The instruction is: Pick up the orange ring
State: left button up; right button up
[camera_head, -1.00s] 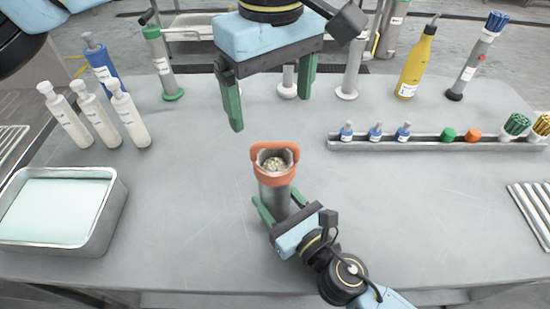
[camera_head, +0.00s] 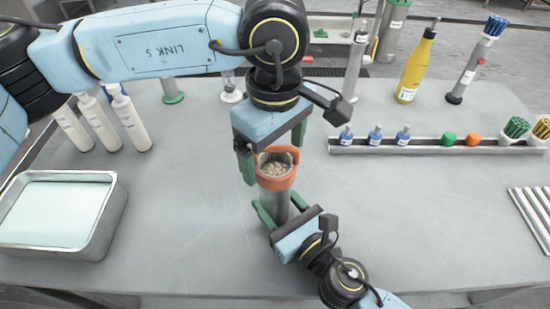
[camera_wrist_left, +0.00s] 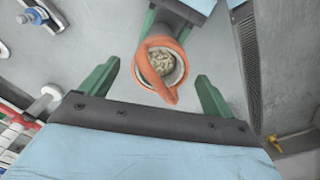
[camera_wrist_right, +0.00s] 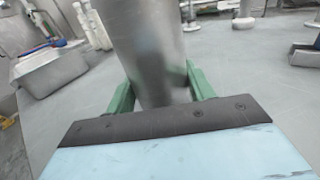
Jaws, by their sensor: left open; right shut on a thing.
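The orange ring (camera_head: 277,182) sits around the top of a grey metal cylinder (camera_head: 276,204) that holds pale beans or pellets. The ring also shows in the left wrist view (camera_wrist_left: 149,77), with a raised loop towards my gripper. My left gripper (camera_head: 273,160) is open, with a green finger on either side of the ring's far part. In the left wrist view its fingers (camera_wrist_left: 157,85) stand apart from the ring, with nothing between them and it. My right gripper (camera_head: 282,215) is shut on the cylinder's lower body, which also fills the middle of the right wrist view (camera_wrist_right: 150,50).
A metal tray (camera_head: 112,205) with pale green contents stands at the left, near several white bottles (camera_head: 100,123). A grey rack (camera_head: 385,148) with small blue bottles and caps lies to the right. A yellow bottle (camera_head: 414,68) stands behind it.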

pick_arm(q)
notch_tip(320, 180, down, 2)
jog(key=shift+f, duration=0.25)
jog(key=shift+c, duration=0.4)
jog(key=c, duration=1)
jog(key=shift+r, duration=0.15)
notch_tip(320, 180, up, 10)
jog(key=shift+f, duration=0.1)
